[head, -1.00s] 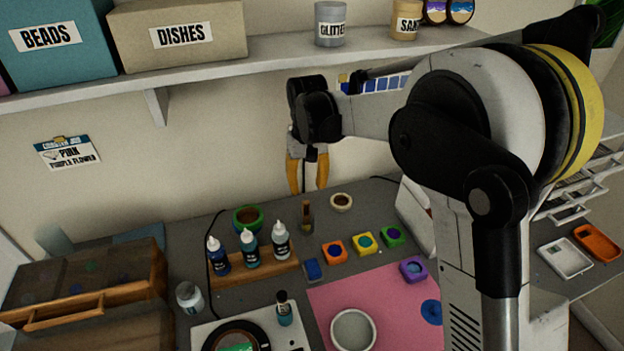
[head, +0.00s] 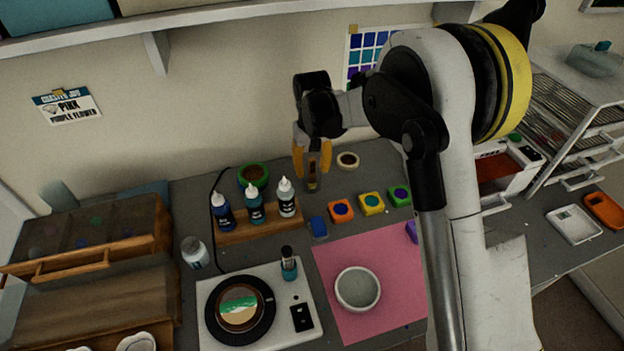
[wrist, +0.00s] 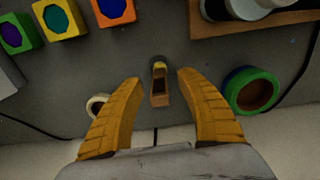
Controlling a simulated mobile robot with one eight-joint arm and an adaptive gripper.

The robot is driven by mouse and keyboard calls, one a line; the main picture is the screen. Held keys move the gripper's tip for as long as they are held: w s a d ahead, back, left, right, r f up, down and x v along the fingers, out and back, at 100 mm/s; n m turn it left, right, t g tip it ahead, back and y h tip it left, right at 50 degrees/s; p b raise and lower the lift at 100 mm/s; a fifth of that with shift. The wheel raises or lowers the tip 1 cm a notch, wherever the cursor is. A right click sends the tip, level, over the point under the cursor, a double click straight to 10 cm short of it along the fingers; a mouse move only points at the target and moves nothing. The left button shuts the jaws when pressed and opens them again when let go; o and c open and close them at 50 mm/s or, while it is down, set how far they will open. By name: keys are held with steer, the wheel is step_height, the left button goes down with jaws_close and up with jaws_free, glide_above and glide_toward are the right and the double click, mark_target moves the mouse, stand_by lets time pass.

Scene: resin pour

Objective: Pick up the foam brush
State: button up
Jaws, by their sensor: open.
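What looks like the foam brush (head: 312,184), a small piece with a wooden-brown part, stands on the grey worktop behind the white-capped bottles. In the wrist view the brush (wrist: 160,92) shows a brown body with a dark patch and a bit of yellow and grey at its far end. My gripper (head: 312,172) is open and points down, right above the brush. In the wrist view the two orange fingers of my gripper (wrist: 159,77) lie on either side of it, with a gap on both sides. Whether the fingertips reach down to its height is unclear.
A wooden rack (head: 262,229) with dropper bottles is in front. A green roll (head: 253,175) is to the left and a pale tape roll (head: 348,160) to the right. Coloured ink pads (head: 341,211) and a pink mat (head: 388,258) lie to the front right.

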steer(key=shift+r, duration=0.1)
jaws_close()
